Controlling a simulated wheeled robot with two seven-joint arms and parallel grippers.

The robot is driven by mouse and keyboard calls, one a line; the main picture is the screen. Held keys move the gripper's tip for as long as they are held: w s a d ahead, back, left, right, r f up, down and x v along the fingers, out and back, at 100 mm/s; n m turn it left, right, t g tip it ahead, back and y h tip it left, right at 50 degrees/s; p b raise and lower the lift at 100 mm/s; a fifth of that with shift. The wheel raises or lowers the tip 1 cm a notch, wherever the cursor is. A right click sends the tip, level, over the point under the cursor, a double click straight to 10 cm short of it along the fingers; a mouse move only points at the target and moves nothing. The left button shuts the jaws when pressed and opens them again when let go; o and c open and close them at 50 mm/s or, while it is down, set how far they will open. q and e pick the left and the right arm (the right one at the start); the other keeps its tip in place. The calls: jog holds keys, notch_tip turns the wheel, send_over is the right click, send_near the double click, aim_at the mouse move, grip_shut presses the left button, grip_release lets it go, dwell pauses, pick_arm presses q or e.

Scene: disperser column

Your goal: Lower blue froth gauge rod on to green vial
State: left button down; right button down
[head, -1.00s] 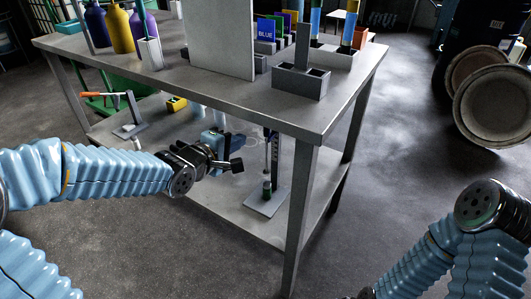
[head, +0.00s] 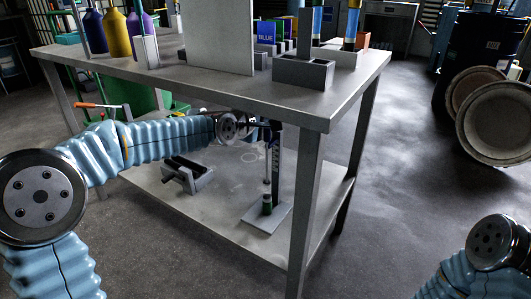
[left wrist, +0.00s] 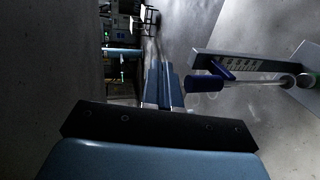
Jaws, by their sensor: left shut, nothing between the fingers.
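The froth gauge stands on the lower shelf. In the head view its dark upright (head: 275,160) rises from a grey base plate (head: 262,222), with a thin pale rod (head: 266,170) in front of it. The green vial (head: 267,204) stands on the plate under the rod. In the left wrist view the rod's blue end (left wrist: 205,84) and the pale shaft (left wrist: 260,80) lie just right of my left gripper (left wrist: 161,68). The gripper is shut and empty, beside the blue end. In the head view it is mostly hidden under the tabletop edge. My right gripper is out of frame.
The tabletop (head: 150,80) overhangs my left wrist, and a table leg (head: 305,205) stands right of the gauge. A grey double-slotted block (head: 188,175) sits on the shelf to the left. Shelf space between the block and gauge is clear.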

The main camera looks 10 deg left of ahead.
aim_at(265, 129)
pick_arm(q)
jog(key=shift+w+d, duration=0.1)
jog(key=shift+w, duration=0.15)
jog(key=shift+f, duration=0.2)
jog(key=shift+f+b, duration=2.5)
jog(key=shift+b, duration=0.05)
jog(key=shift+f+b, duration=0.5)
dwell(0.8)
jog(key=shift+r, duration=0.15)
jog(key=shift+r+p, duration=1.05)
jog(key=shift+r, duration=0.4)
jog(key=shift+s+f, duration=0.1)
